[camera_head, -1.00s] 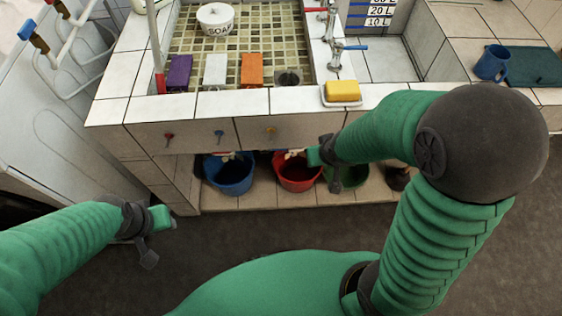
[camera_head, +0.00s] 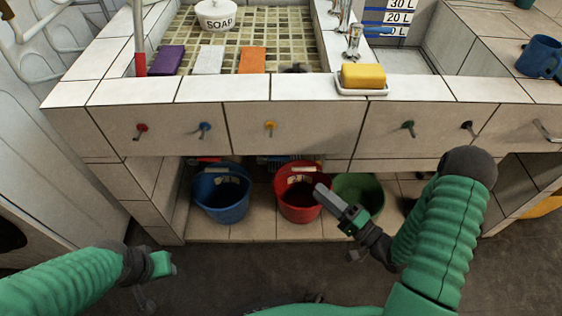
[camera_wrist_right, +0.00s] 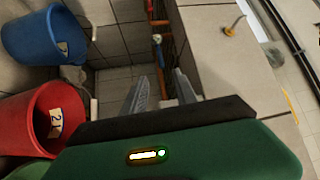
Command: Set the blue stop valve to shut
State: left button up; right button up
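A small blue part (camera_wrist_right: 158,40), which may be the blue stop valve, shows on the pipes under the sink in the right wrist view. Its handle position is too small to tell. In the head view that pipework is mostly hidden behind the front panel. My right gripper (camera_head: 322,192) is in front of the red and green buckets, below the panel. In the right wrist view its two fingers (camera_wrist_right: 161,88) are apart with nothing between them, pointing toward the pipes. My left gripper (camera_head: 162,266) is low at the left, away from the sink; its fingers are unclear.
A blue bucket (camera_head: 221,192), a red bucket (camera_head: 300,192) and a green bucket (camera_head: 359,188) stand under the sink. Coloured hooks, including a blue hook (camera_head: 205,130), stick out of the front panel (camera_head: 320,128). A yellow sponge (camera_head: 363,76) lies on the ledge.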

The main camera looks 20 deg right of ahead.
aim_at(280, 159)
jog(key=b+x, duration=0.2)
jog(key=x, duration=0.5)
jog(key=b+x, duration=0.3)
jog(key=x, duration=0.5)
jog(key=shift+a+f, duration=0.2)
jog(key=shift+w+a+r, duration=0.2)
jog(key=shift+w, duration=0.2)
grip_shut()
jog(key=shift+s+f, duration=0.1)
jog(key=shift+f, duration=0.1)
